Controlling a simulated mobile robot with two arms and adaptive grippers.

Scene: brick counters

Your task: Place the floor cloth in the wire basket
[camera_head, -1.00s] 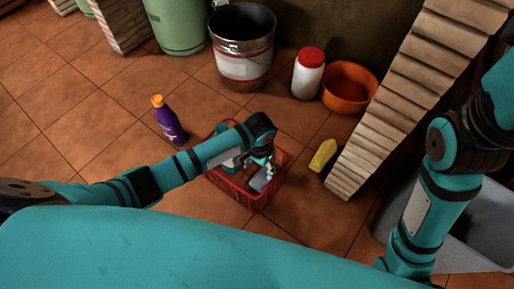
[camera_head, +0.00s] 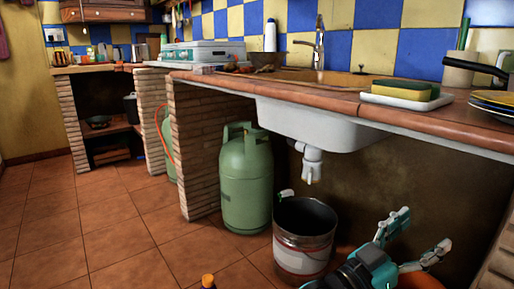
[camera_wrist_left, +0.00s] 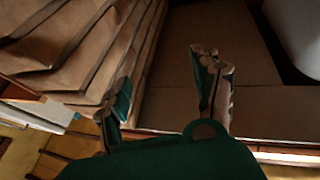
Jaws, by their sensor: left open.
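My left gripper (camera_head: 418,238) is at the lower right of the head view, in front of the dark space under the counter. Its two fingers are spread apart with nothing between them. In the left wrist view the fingers (camera_wrist_left: 165,95) are also apart and empty, with a layered brick pillar behind them on the left. I cannot make out a floor cloth in either current view. No wire basket shows now; the red basket on the floor is out of view. My right gripper is not in view.
A metal bucket (camera_head: 304,240) stands on the tiled floor left of my gripper. An orange basin (camera_head: 420,281) is partly hidden behind it. A green gas cylinder (camera_head: 246,180) stands beside a brick pillar. Above are the counter edge (camera_head: 400,116), a sponge (camera_head: 401,90) on a white dish, and plates.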

